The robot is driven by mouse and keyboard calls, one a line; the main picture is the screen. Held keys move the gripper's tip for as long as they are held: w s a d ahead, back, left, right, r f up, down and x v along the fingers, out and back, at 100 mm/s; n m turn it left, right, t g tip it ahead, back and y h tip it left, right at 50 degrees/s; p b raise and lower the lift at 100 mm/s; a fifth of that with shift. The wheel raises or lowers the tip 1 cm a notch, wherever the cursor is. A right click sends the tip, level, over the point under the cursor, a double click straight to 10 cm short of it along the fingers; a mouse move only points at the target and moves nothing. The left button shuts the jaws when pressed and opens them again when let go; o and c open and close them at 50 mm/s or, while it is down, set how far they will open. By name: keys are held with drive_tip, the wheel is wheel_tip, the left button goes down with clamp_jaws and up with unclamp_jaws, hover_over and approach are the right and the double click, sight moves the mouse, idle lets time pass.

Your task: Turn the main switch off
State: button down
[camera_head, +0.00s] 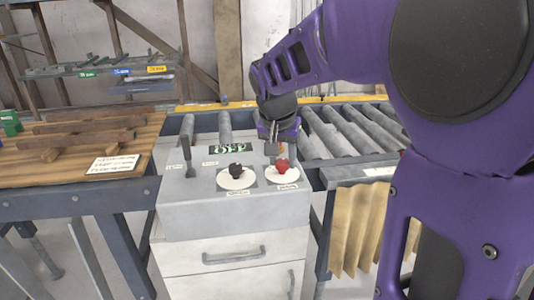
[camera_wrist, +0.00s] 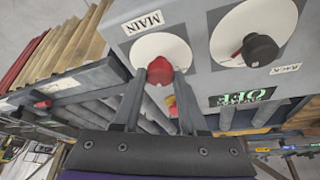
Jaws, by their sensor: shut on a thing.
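The main switch is a red knob (camera_head: 282,165) on a white round dial at the right of the grey control box (camera_head: 190,208). In the wrist view the red knob (camera_wrist: 160,70) sits beside the label "MAIN". My gripper (camera_head: 276,152) reaches down over it from behind, and its two fingers (camera_wrist: 162,76) are closed on either side of the knob. The finger contact is small in the head view. A green-lit display (camera_wrist: 242,97) on the box reads "OFF" in its larger line in the wrist view.
A black knob (camera_head: 236,171) on a second white dial stands left of the red one. A dark lever (camera_head: 188,157) rises at the box's left. A roller conveyor (camera_head: 340,130) lies behind and right, a wooden bench (camera_head: 70,140) with planks to the left.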

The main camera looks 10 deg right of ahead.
drive_tip(key=shift+a+m+g+h+b, duration=0.1)
drive_tip(key=shift+m+g+h+b, duration=0.45)
drive_tip(key=shift+m, duration=1.25)
drive_tip(key=shift+c, duration=2.3)
unclamp_jaws()
drive_tip(key=p+v, duration=0.2)
drive_tip(key=v, duration=1.5)
drive_tip(key=shift+a+r+p, duration=0.15)
drive_tip(key=shift+p, duration=0.15)
